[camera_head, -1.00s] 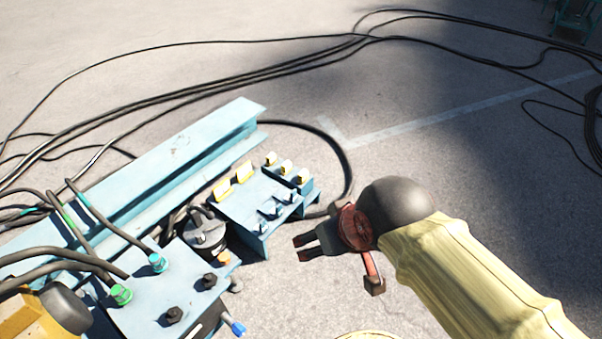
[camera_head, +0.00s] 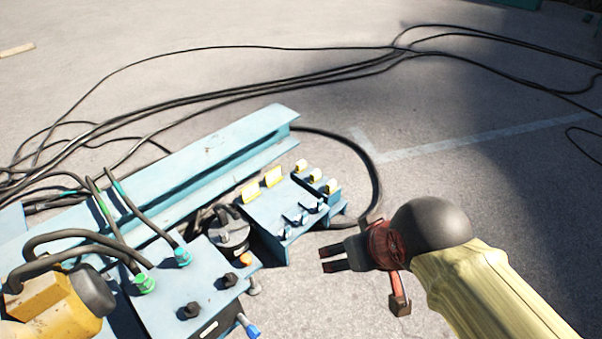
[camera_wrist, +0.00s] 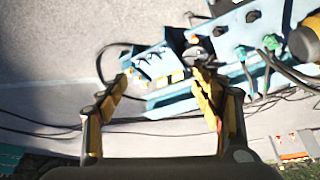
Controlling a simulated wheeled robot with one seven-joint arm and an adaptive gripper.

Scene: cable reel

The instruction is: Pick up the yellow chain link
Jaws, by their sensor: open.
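I cannot make out a yellow chain link for certain in either view. Yellow pieces on the blue control bracket (camera_head: 270,222) are small upright plates (camera_head: 262,184), and they look like labels or tabs. My gripper (camera_head: 328,259) is open and empty, held in the air just right of the bracket in the head view. In the wrist view my gripper (camera_wrist: 159,75) has its two yellow-and-black fingers spread wide. The blue bracket (camera_wrist: 155,62) shows beyond and between them. Nothing is between the fingers at close range.
A long blue beam (camera_head: 165,180) lies behind the bracket. A blue box with bolts (camera_head: 200,285) and green-ended hoses stands at the lower left, beside a yellow rounded body (camera_head: 55,308). Black cables (camera_head: 200,95) cross the pavement behind. Pavement to the right (camera_head: 480,190) is mostly clear.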

